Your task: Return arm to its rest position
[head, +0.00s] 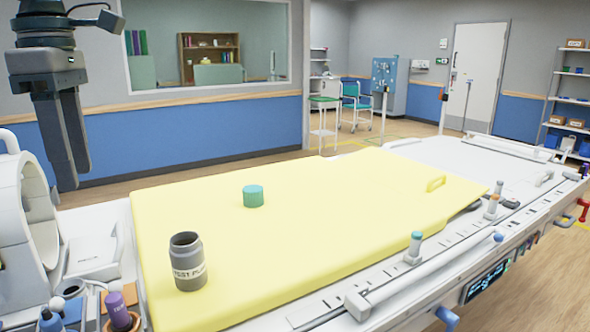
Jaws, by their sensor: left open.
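My left gripper (72,182) hangs at the upper left of the head view with its fingers pointing down. It is empty and stands apart from the bench, above its far left end. A grey open jar (188,265) with a printed label stands upright on the yellow mat (330,235), near its front left. A small green cylinder (253,196), perhaps a lid, lies on the mat behind the jar. My right gripper is not in view.
A white ring-shaped device (20,215) stands at the far left, close to my left gripper. Small bottles, one purple (117,310), stand at the front left. Rails with knobs (413,247) run along the right edge. The mat's middle is clear.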

